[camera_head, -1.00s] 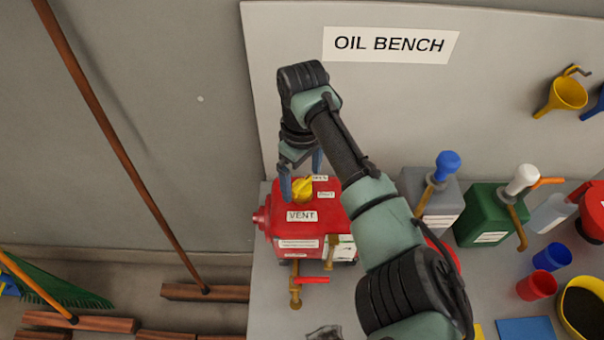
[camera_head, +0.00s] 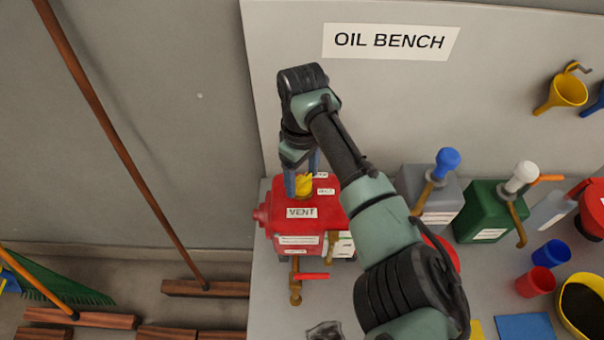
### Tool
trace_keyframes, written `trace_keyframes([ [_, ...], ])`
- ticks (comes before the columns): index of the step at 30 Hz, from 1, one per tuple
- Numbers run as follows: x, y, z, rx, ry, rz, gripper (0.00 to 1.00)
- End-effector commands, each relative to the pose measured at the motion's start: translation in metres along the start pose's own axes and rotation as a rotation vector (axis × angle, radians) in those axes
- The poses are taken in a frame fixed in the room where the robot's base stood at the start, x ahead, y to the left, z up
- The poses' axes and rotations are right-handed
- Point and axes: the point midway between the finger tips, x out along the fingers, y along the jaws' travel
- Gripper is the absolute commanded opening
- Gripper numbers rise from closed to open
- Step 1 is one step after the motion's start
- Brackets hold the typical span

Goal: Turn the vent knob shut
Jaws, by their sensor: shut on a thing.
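The yellow vent knob (camera_head: 304,184) sits on top of the red tank (camera_head: 278,218), which stands at the left end of the bench. A white VENT label (camera_head: 301,212) is just in front of the knob. My gripper (camera_head: 303,182) reaches down from above with its blue-grey fingers on either side of the knob, and it is shut on the knob. The fingers and wrist hide part of the knob, and my forearm hides the tank's right side.
A brass tap with a red lever (camera_head: 312,276) is at the tank's front. Right of my arm stand a grey can (camera_head: 440,220) with a blue-topped pump, a green can (camera_head: 478,215) with a white-topped pump, and blue (camera_head: 552,255) and red (camera_head: 537,282) cups. The backboard rises behind.

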Motion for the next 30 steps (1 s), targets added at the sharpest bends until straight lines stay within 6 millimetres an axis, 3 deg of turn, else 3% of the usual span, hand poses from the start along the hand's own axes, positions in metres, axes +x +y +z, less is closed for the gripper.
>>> trace_keyframes([
  [11,-0.0021,-0.0015,-0.0007,0.14,0.001,-0.005,0.17],
  [30,-0.0022,-0.0011,-0.001,0.68,0.0,-0.003,0.17],
])
